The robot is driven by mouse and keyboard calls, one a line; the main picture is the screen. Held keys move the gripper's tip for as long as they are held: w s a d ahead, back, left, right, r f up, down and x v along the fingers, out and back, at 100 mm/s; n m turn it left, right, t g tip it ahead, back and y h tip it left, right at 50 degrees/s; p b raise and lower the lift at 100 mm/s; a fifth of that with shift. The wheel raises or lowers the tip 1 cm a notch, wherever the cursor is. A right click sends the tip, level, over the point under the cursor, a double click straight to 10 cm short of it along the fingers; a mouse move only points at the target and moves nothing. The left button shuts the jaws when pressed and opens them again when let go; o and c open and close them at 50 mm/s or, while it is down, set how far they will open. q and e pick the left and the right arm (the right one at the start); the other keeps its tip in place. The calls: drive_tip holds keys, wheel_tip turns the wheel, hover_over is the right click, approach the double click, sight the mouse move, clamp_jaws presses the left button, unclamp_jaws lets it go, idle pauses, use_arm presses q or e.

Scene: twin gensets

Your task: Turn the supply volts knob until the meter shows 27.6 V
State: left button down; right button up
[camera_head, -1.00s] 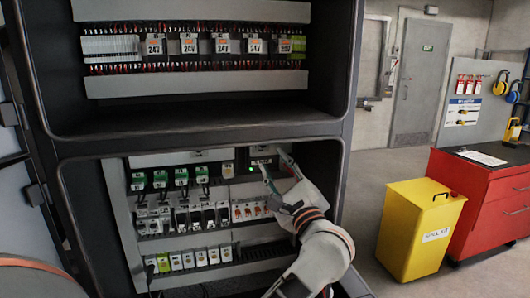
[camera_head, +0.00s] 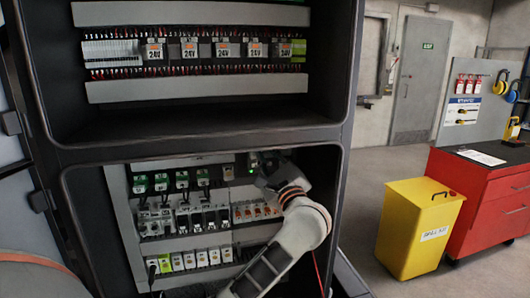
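My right gripper (camera_head: 268,178) is inside the lower cabinet bay, in front of the device at the upper right of the panel. Its fingers point away from me and are mostly hidden by the hand, so I cannot tell whether they are open or touch anything. A strip of the device (camera_head: 256,160) shows beside the hand, with a small green light near it. The supply volts knob and a meter reading cannot be made out; the hand covers that area. My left gripper is out of view; only part of my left arm shows at the lower left.
The lower bay holds rows of breakers (camera_head: 188,218) and green-topped modules (camera_head: 161,181). The upper bay has several 24V units (camera_head: 190,50). The cabinet frame (camera_head: 345,150) edges the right arm.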

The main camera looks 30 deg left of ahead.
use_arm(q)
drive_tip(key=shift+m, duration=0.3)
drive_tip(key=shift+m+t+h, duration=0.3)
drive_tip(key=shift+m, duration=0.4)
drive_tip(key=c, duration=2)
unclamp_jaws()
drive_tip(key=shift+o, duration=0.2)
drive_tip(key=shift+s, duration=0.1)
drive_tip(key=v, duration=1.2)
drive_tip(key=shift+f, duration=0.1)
